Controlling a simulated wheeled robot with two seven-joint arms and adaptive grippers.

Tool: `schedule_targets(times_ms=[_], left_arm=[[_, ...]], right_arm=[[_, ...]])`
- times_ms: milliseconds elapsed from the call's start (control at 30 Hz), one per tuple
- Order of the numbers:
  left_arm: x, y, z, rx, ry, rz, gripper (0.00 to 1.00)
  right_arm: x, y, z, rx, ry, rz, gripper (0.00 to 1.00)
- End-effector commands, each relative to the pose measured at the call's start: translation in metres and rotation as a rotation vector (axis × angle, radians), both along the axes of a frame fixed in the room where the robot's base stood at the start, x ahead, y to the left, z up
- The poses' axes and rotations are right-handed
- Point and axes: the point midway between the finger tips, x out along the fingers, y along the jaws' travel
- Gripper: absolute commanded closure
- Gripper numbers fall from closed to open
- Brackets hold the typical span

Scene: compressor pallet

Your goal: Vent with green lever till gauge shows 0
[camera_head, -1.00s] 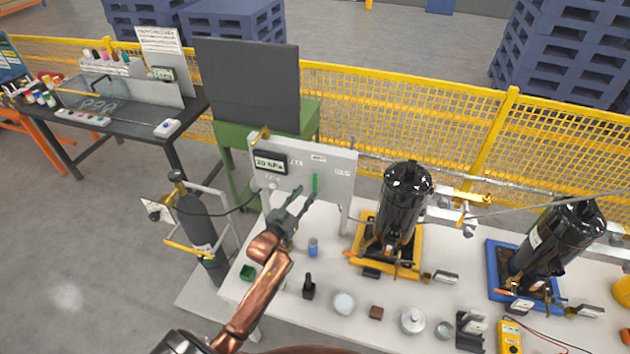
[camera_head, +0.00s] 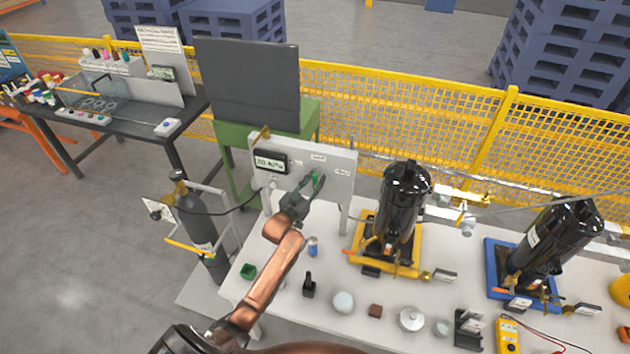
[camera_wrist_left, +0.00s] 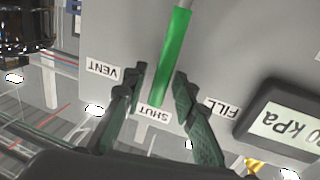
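The green lever (camera_wrist_left: 172,60) on the grey panel (camera_head: 337,164) points at the SHUT label (camera_wrist_left: 152,113) in the left wrist view. The VENT label (camera_wrist_left: 104,70) and FILL label (camera_wrist_left: 222,106) lie on either side. My left gripper (camera_wrist_left: 160,75) is open, its fingers on both sides of the lever's free end, with gaps visible. In the head view my left gripper (camera_head: 314,184) partly covers the lever. The gauge (camera_head: 271,162) has blurred digits there; its display (camera_wrist_left: 287,124) reads "0 kPa" at its visible end, with any leading digits cut off. My right gripper is not in view.
A dark cylinder (camera_head: 197,222) with a hose stands left of the panel. Black compressors (camera_head: 402,200) (camera_head: 552,242) stand on yellow and blue bases to the right. A blue can (camera_head: 312,246) and several small parts lie on the white table near my left arm.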

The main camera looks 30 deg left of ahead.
Motion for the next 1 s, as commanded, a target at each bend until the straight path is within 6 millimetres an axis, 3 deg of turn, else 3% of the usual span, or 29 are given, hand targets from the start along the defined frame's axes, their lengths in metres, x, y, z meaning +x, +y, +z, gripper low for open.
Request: schedule_targets(times_ms=[333,1000], left_arm=[[-0.0002,0.0,-0.0002,0.0,0.001,0.0,1.0],[0.0033,-0.0066,-0.0003,0.011,0.003,-0.007,1.0]], right_arm=[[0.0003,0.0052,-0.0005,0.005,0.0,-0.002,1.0],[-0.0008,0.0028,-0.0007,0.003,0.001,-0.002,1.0]])
